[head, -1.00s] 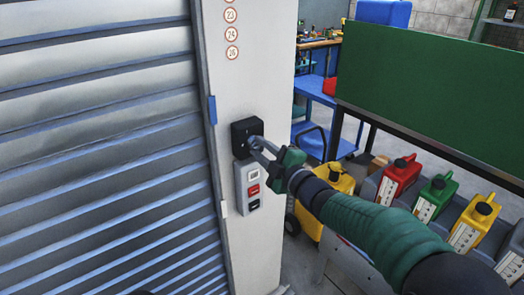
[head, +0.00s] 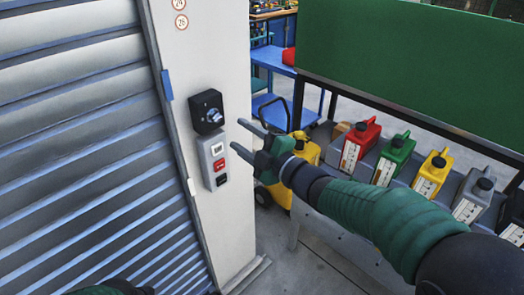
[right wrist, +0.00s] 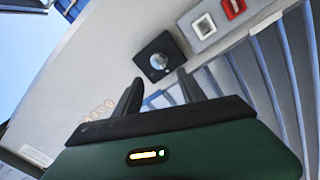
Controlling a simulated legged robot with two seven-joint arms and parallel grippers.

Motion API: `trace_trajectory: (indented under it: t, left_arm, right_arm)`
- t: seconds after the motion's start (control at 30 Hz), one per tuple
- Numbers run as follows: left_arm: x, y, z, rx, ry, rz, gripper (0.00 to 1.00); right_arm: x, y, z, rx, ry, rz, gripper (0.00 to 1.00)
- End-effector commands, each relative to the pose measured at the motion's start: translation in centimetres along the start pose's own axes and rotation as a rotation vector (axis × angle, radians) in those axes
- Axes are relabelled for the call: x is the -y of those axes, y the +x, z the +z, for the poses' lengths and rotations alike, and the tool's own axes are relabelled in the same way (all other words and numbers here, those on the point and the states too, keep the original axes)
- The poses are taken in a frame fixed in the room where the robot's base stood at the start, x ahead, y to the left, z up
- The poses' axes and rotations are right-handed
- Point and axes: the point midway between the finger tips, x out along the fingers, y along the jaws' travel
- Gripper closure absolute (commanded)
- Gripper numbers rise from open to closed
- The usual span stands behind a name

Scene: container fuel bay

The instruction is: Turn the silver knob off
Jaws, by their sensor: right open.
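The silver knob (head: 213,115) sits on a black square box (head: 205,101) on the white pillar. It also shows in the right wrist view (right wrist: 159,61), beyond my fingertips. My right gripper (head: 238,134) is open and empty, to the right of the knob and a little below it, apart from it. Its two fingers also show in the right wrist view (right wrist: 158,84). A dark green and black part, likely my left arm, shows at the bottom left edge of the head view; its gripper is not in view.
A grey button panel (head: 213,162) with a red button is just below the black box. A slatted shutter (head: 80,150) fills the left. Several coloured canisters (head: 395,158) stand on a rack at right under a green board (head: 410,70). A yellow container (head: 305,150) stands behind my gripper.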

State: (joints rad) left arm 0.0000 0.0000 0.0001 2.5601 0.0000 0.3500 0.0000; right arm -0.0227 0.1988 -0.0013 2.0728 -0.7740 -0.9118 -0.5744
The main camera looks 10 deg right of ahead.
Motion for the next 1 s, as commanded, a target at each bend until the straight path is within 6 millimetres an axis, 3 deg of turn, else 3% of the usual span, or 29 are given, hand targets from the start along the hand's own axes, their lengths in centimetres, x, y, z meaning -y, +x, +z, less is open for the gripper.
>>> trace_trajectory:
  t: [0.1,0.3,0.47,0.83,0.93,1.0]
  left_arm:
    - [0.0,0.2,0.1,0.0,0.0,0.0,0.55]
    - [0.0,0.3,0.1,0.0,0.0,0.0,0.55]
    - [0.0,0.3,0.1,0.0,0.0,0.0,0.55]
    - [0.0,0.2,0.0,0.0,0.0,0.0,0.55]
    - [0.0,-0.8,-0.2,0.0,0.0,0.0,0.55]
    - [0.0,-2.2,-0.5,0.0,0.0,0.0,0.55]
  right_arm:
    - [0.0,-3.5,0.1,0.003,0.0,0.001,0.52]
    - [0.0,-7.2,0.1,0.0,0.0,0.0,0.52]
    - [0.1,-8.1,0.1,-0.001,0.001,-0.001,0.52]
    - [0.1,-8.0,0.2,0.007,0.006,-0.003,0.52]
    - [0.2,-8.3,2.0,0.112,0.087,-0.02,0.52]
    - [1.2,-9.3,5.0,0.288,0.229,-0.049,0.52]
